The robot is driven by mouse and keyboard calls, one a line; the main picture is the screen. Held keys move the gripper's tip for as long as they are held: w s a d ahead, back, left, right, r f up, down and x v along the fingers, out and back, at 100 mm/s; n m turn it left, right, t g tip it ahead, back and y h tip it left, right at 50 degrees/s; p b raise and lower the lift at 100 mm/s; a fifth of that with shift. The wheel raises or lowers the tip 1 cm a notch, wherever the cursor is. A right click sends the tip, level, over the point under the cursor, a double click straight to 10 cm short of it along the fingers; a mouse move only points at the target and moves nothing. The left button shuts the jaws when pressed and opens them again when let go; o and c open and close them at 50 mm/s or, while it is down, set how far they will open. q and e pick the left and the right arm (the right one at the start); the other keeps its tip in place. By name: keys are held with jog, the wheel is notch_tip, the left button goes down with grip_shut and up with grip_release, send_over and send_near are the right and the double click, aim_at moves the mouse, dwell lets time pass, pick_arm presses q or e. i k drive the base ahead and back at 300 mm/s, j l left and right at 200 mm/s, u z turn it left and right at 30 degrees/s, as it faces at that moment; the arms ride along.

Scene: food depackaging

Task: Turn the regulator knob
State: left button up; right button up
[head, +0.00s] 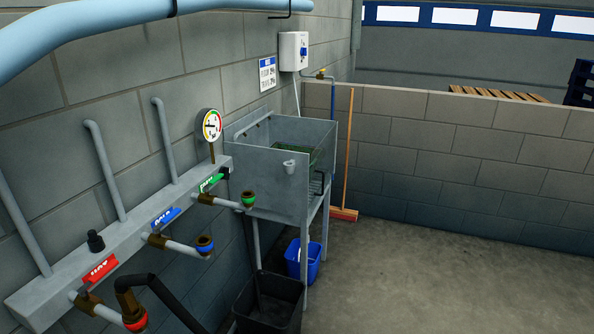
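A black knob (95,241) stands on top of the grey wall manifold (45,293) at the left, above the red label. A white wall box (287,53) with a small blue knob (304,51) hangs at the upper middle, above the sink. I cannot tell for sure which of these is the regulator knob. A round gauge (212,125) with a coloured dial stands at the far end of the manifold. Neither of my grippers is in view.
Outlets with red (135,320), blue (205,244) and green (248,198) rings stick out from the manifold. A dark hose (178,305) runs near the red one. Beyond stand a metal sink (268,182), black bin (250,320), blue bucket (304,262) and broom (347,160). Floor at right is clear.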

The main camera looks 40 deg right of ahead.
aim_at(225, 171)
jog(key=z, duration=0.7)
jog(key=i+l+u, duration=0.15)
jog(key=i+l, duration=0.1)
